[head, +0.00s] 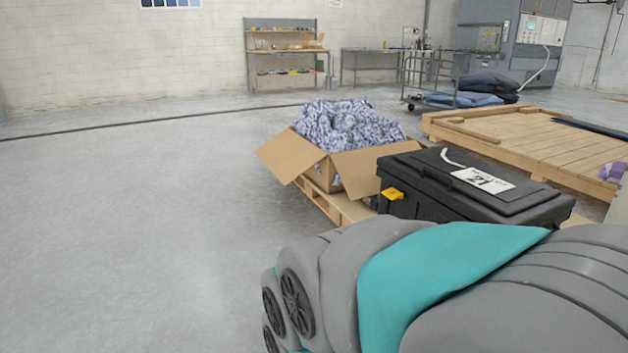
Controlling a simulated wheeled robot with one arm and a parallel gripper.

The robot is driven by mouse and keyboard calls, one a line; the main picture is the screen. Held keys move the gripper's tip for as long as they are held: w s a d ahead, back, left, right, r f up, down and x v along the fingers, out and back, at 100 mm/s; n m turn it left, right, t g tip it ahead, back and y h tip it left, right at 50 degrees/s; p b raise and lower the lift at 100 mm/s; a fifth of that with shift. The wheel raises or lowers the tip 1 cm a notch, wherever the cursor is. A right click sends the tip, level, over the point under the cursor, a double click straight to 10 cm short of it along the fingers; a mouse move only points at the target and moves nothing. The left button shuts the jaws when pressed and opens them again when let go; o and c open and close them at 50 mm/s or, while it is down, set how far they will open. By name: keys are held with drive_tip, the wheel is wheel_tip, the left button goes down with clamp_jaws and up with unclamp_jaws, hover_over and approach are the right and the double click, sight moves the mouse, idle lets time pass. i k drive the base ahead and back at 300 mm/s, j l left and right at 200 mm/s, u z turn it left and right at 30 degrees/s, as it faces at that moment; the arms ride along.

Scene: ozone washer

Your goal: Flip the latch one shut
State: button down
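A black case (420,192) with a closed lid stands on a wooden pallet right of the middle in the head view. My gripper is not in view.
An open cardboard box (362,169) full of blue-white crumpled material sits behind the case on a pallet (318,196). A large wooden pallet (540,140) lies at the right. A cart (455,100) and shelves (285,60) stand far back. The floor at left is clear.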

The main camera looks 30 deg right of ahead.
sight(391, 194)
drive_tip(key=i+l+z, duration=0.15)
drive_tip(key=i+z, duration=0.15)
drive_tip(key=i, duration=0.15)
drive_tip(key=i+l+z, duration=0.1)
drive_tip(key=i+z, duration=0.15)
drive_tip(key=i, duration=0.25)
drive_tip(key=i+l, duration=0.2)
drive_tip(key=l, duration=0.15)
drive_tip(key=i+l, duration=0.2)
drive_tip(key=l, duration=0.15)
drive_tip(key=i+l, duration=0.2)
drive_tip(key=l, duration=0.15)
drive_tip(key=i+l, duration=0.1)
drive_tip(key=l, duration=0.6)
drive_tip(key=u, duration=0.05)
